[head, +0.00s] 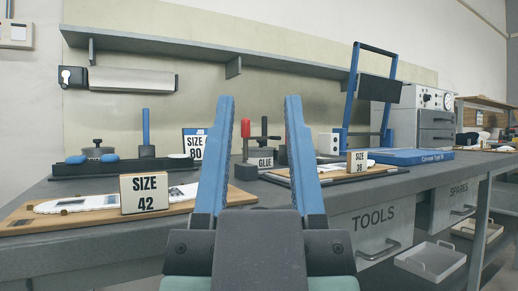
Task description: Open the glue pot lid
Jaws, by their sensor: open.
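My gripper (259,98) is open, its two blue fingers pointing up and forward with nothing between their tips. A label reading GLUE (265,162) shows between the fingers, farther back on the bench. A dark upright part with a crossbar (264,137) rises behind the label. I cannot tell whether a lid there is open or shut, as the fingers hide part of this area.
A SIZE 42 sign (144,194) stands on a wooden board at front left. A SIZE 38 sign (357,162) is right of my gripper. A red-topped post (245,128) stands near the left finger. A blue frame (354,95) rises behind. The grey bench (85,256) has a TOOLS drawer (374,218).

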